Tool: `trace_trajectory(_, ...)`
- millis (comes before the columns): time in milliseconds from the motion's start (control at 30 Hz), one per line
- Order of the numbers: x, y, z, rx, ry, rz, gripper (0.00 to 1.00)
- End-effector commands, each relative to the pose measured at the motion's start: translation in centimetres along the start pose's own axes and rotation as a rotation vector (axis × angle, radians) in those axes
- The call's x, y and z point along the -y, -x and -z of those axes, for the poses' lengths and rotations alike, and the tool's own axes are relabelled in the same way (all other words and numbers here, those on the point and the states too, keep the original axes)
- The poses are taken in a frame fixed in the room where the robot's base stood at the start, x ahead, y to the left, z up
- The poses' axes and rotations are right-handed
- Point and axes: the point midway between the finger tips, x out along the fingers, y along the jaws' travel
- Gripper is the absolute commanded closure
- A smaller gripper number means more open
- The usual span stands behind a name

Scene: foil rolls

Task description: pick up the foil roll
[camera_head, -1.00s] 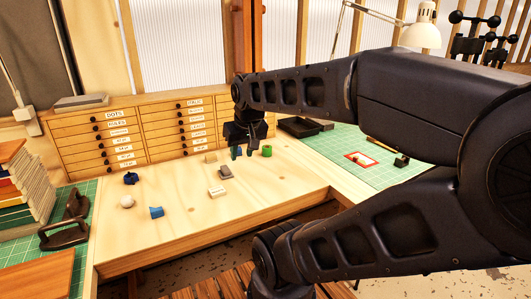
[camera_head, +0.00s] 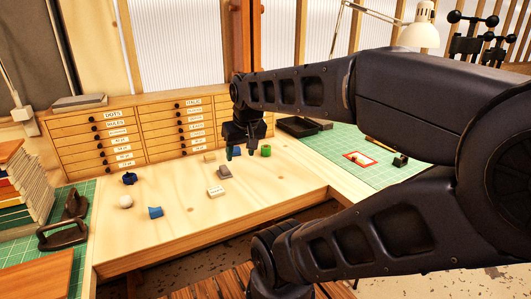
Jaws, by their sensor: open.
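My gripper (camera_head: 241,154) hangs from the arm over the back of the wooden table, its fingers pointing down and apart, with nothing seen held. A small blue-teal object (camera_head: 237,151) shows between or just behind the fingers; it is partly hidden, and I cannot tell its depth against them. A green roll (camera_head: 266,151) stands upright just right of the gripper, apart from it. A blue roll-like cylinder (camera_head: 155,212) lies at the front left. I cannot tell for sure which of these is the foil roll.
A beige block (camera_head: 209,158), a grey block (camera_head: 224,172) and a white block (camera_head: 216,192) sit in the middle. A dark blue item (camera_head: 129,179) and white ball (camera_head: 126,201) lie left. Drawers (camera_head: 122,140) stand behind. The table's front middle is clear.

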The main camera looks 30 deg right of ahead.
Motion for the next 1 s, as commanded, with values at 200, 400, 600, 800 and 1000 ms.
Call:
trace_trajectory(200,0.0,0.0,0.0,0.0,0.0,0.0,0.26)
trace_trajectory(400,-0.1,0.0,0.2,0.001,-0.004,-0.003,0.26)
trace_trajectory(600,-1.1,-0.6,3.1,0.009,-0.05,-0.046,0.26)
trace_trajectory(800,-3.1,-2.1,8.0,0.017,-0.126,-0.113,0.26)
trace_trajectory(1000,-5.7,-4.3,12.7,0.022,-0.199,-0.169,0.26)
